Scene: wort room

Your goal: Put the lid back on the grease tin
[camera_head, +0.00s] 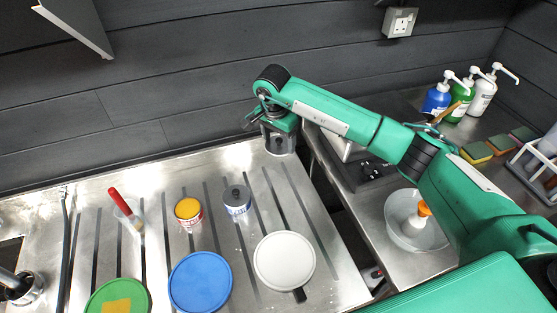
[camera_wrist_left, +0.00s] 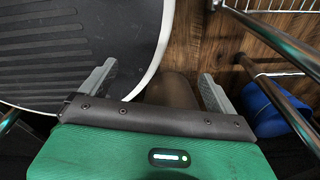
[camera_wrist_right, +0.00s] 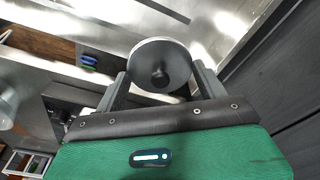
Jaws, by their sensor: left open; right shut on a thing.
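On the worktop stand a small blue-and-white tin (camera_head: 238,206) with a grey top and dark knob, and a small red-and-white tin (camera_head: 188,214) with a yellow-orange top. I cannot tell which is the grease tin. My left gripper (camera_wrist_left: 160,88) is open and empty.
Blue (camera_head: 200,282), white (camera_head: 285,260) and green (camera_head: 117,298) discs lie along the front of the ribbed worktop (camera_head: 325,275). A bowl (camera_head: 408,232) and pump bottles (camera_head: 463,98) are to the right, past a gap.

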